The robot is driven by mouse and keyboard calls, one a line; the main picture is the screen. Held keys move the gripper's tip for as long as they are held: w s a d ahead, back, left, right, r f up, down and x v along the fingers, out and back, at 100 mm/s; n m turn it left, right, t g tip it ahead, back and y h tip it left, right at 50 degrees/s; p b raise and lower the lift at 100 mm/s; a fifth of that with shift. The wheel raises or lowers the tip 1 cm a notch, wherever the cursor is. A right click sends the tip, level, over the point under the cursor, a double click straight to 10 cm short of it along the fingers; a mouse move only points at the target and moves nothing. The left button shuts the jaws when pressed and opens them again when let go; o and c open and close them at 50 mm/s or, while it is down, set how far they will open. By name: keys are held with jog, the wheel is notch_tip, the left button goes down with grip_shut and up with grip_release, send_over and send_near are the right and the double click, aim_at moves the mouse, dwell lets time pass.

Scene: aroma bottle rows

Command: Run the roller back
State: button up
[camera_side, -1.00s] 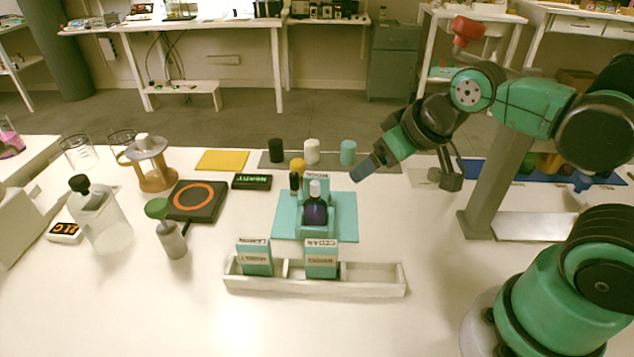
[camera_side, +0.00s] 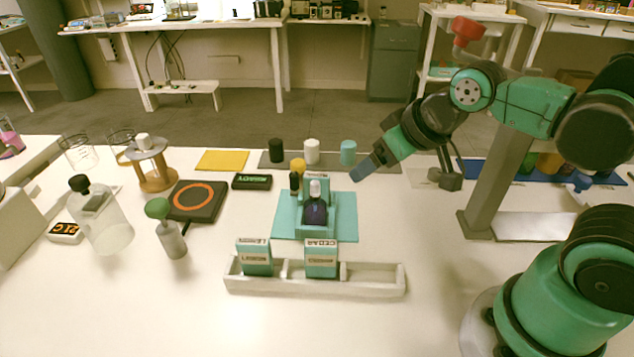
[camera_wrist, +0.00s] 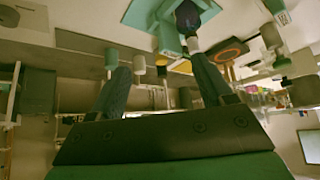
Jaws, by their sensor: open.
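A dark blue bottle (camera_side: 316,212) with a pale top stands upright in a teal holder (camera_side: 345,222) on a teal mat (camera_side: 285,225). The bottle also shows in the wrist view (camera_wrist: 187,16), near the top edge. A small black piece (camera_side: 295,184) stands just behind and left of the holder, with a yellow one (camera_side: 298,165) behind it. I cannot tell which part is the roller. My gripper (camera_side: 362,170) hangs above the table, behind and to the right of the bottle, apart from it. In the wrist view its two fingers (camera_wrist: 163,82) are spread with nothing held between them.
A white rack (camera_side: 375,275) in front holds two teal boxes, labelled lemon (camera_side: 255,261) and cedar (camera_side: 321,263); its right part is empty. Black, white and teal caps stand on a grey strip (camera_side: 330,164) behind. A green-topped bottle (camera_side: 172,240) and clear flask (camera_side: 102,225) stand left.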

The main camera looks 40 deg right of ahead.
dwell(0.4)
jog(key=g, duration=0.7)
send_over(298, 162)
notch_tip(298, 162, down, 5)
jog(key=shift+r, duration=0.2)
jog(key=shift+w+f, duration=0.1)
jog(key=shift+f, duration=3.05)
grip_shut()
